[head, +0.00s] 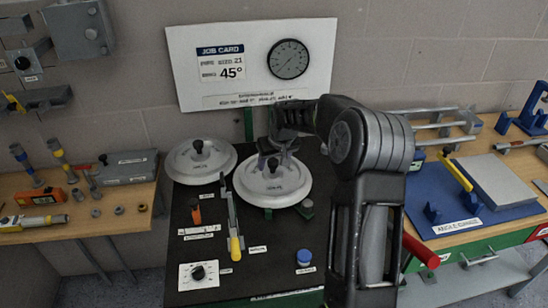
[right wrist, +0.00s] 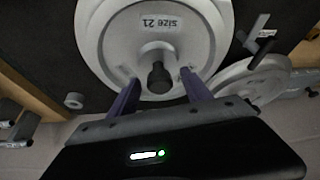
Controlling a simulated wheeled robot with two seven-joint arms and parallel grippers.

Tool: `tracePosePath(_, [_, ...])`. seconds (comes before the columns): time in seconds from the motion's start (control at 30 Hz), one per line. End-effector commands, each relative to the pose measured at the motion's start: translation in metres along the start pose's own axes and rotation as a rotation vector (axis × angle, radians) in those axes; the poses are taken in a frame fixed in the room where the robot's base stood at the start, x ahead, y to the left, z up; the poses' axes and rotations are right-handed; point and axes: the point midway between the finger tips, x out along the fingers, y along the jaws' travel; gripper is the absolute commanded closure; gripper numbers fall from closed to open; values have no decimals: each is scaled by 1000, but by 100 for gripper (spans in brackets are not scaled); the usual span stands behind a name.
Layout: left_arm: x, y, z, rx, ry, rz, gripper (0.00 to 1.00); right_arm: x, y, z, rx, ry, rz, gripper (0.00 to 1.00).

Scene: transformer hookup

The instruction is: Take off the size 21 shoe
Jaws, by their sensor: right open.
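The size 21 shoe (head: 292,190) is a round white disc with a black knob on top. It sits on the black table in the head view, on the right of two similar discs. In the right wrist view the shoe (right wrist: 105,45) fills the upper middle, and its "size 21" label reads upside down. My right gripper (head: 277,160) hangs over it from behind. In the right wrist view its two purple fingers (right wrist: 160,76) are open, one each side of the black knob (right wrist: 158,76), with gaps to it. My left gripper is not in view.
A second white disc (head: 190,172) lies close on the left. The job card board (head: 235,75) stands behind, showing 45°. A yellow-handled tool (head: 234,230), a dial box (head: 199,275) and a blue-capped item (head: 304,257) lie in front. Side benches stand left and right.

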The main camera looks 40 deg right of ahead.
Motion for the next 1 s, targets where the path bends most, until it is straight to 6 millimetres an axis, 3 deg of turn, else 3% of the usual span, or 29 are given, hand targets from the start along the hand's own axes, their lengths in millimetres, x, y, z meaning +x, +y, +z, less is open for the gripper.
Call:
tracePosePath(0.17, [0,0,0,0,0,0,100,0,0,0,0,0,0,43])
tracePosePath(0.87, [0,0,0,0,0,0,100,0,0,0,0,0,0,100])
tracePosePath(1.0, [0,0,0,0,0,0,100,0,0,0,0,0,1,100])
